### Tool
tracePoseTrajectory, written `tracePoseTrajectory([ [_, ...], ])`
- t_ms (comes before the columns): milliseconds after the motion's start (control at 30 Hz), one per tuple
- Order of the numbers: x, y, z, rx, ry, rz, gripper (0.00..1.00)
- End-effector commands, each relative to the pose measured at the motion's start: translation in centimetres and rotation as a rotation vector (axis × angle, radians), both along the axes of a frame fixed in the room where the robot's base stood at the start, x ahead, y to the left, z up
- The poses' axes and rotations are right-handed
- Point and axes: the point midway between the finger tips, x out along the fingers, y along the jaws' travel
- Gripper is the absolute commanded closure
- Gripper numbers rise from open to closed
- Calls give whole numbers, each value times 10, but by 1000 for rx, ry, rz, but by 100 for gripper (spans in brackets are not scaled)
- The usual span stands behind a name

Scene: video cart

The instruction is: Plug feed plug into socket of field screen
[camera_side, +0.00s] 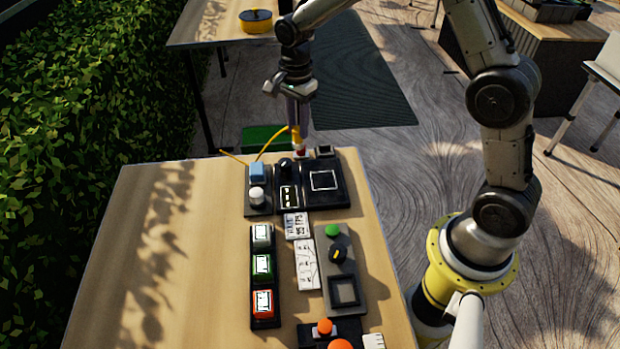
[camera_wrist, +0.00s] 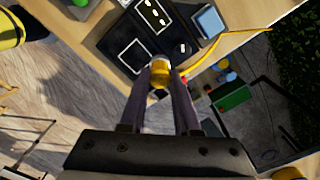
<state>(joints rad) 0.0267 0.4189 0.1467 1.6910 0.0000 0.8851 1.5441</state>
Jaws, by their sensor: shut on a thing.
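My gripper (camera_side: 299,146) is shut on the feed plug, a yellow plug with a light collar (camera_wrist: 159,71) and a yellow cable. In the side view the gripper points down at the far edge of the table, close to the black modules. A black panel with a white square outline (camera_side: 325,181), which looks like the field screen, lies just right of and nearer than the plug. A small square fitting (camera_side: 323,151) sits at its far edge; I cannot tell if it is the socket. In the wrist view the plug's tip overlaps the panel's edge (camera_wrist: 120,45), and contact cannot be judged.
A module with a blue block (camera_side: 257,171) and white knob stands left, with the yellow cable (camera_side: 270,142) passing behind it. Several button modules, such as the three-switch strip (camera_side: 262,282), fill the table's middle. The wooden table's left side (camera_side: 150,250) is clear.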

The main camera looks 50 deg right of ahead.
Motion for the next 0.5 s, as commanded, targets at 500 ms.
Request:
tracePoseTrajectory([
  [500, -9, -1, -6, 1, 9, 73, 100],
])
